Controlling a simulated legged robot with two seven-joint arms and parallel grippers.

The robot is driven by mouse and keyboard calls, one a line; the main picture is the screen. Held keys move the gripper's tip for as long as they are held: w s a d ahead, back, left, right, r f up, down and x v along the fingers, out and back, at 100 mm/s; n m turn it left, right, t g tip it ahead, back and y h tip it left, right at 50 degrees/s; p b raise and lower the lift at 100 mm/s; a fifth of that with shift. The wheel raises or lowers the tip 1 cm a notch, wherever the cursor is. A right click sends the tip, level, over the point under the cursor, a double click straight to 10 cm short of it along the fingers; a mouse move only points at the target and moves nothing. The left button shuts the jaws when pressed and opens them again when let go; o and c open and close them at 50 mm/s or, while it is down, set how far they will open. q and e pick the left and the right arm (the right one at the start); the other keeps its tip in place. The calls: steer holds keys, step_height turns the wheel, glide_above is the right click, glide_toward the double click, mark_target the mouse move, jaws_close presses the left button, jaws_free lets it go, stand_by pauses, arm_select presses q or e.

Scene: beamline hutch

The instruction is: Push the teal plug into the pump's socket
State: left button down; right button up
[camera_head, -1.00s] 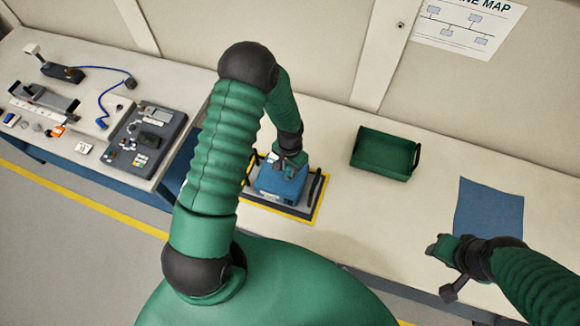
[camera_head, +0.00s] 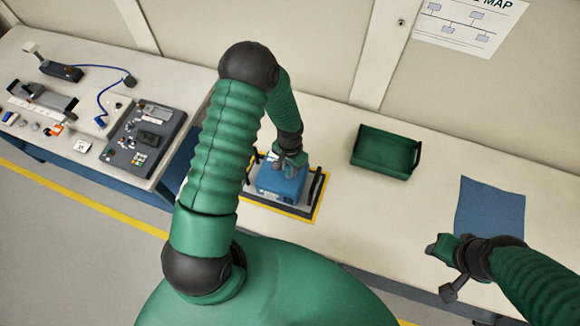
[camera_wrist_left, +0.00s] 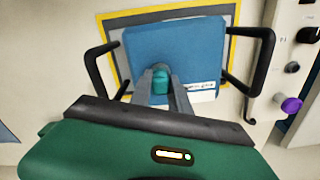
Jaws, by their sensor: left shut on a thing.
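The blue pump (camera_head: 270,184) sits on a grey tray with black handles, inside a yellow border on the bench. It also shows in the left wrist view (camera_wrist_left: 195,50). My left gripper (camera_head: 284,166) reaches down over the pump's top. In the left wrist view its two grey fingers (camera_wrist_left: 160,88) are shut on the teal plug (camera_wrist_left: 160,78), whose rounded top shows between them. The plug's lower end and the socket are hidden, so I cannot tell how far in it sits.
A green open bin (camera_head: 385,152) stands right of the pump, and a blue mat (camera_head: 488,212) lies farther right. A side bench at left holds a grey control panel (camera_head: 144,138) and other equipment. The tray's black handles (camera_wrist_left: 262,60) rise on both sides of the pump.

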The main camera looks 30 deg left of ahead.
arm_select(q)
steer(key=c, duration=1.1)
jaws_free()
steer(key=shift+c, duration=0.2)
